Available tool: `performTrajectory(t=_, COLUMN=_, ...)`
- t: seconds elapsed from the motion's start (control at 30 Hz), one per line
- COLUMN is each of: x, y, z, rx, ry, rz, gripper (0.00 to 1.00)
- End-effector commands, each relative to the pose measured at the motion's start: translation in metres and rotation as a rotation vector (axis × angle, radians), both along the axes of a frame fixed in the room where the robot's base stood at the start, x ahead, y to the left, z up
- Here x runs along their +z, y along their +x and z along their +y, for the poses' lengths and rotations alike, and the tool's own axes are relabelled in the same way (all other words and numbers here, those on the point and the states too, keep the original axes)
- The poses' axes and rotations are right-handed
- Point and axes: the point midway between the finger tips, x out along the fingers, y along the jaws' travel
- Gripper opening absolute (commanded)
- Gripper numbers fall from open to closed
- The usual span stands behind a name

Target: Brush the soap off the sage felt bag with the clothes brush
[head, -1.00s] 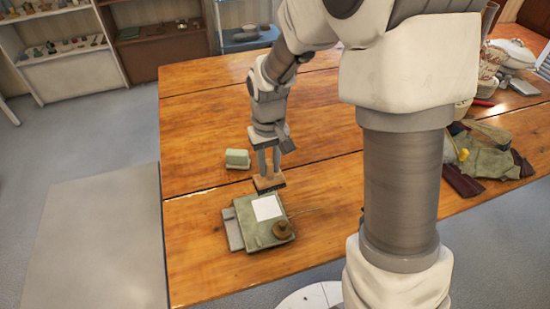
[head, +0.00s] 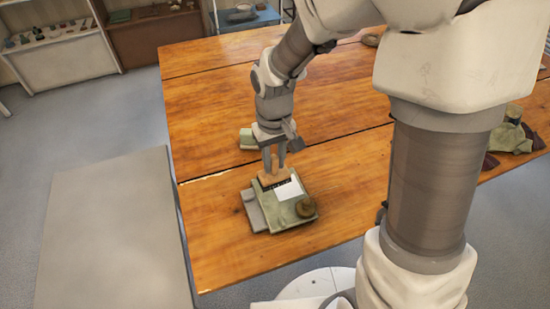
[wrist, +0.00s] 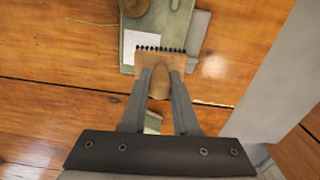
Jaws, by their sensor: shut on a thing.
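The sage felt bag (head: 272,201) lies flat on the wooden table, and it also shows in the wrist view (wrist: 160,22). A flat white square (head: 289,189) lies on it, also in the wrist view (wrist: 130,46); I cannot tell whether this is the soap. A round brown thing (head: 305,208) sits near the bag's right edge. My gripper (head: 274,168) is shut on the wooden clothes brush (wrist: 160,70). The brush's dark bristles (wrist: 160,48) are over the bag's back edge, beside the white square; I cannot tell whether they touch.
A grey flat thing (head: 254,211) sticks out from under the bag's left side. A pale green block (head: 247,138) stands behind my gripper. Dark and green cloth (head: 510,137) lies at the right.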

Motion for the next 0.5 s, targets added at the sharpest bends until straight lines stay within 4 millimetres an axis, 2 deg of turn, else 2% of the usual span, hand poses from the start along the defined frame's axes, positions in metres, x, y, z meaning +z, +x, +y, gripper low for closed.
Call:
performTrajectory(t=0.2, x=0.001, y=0.000, z=0.000, rx=0.000, ry=0.000, rz=0.000, gripper=0.00)
performTrajectory(t=0.5, x=-0.025, y=0.000, z=0.000, rx=-0.001, ry=-0.001, rz=0.002, gripper=0.00)
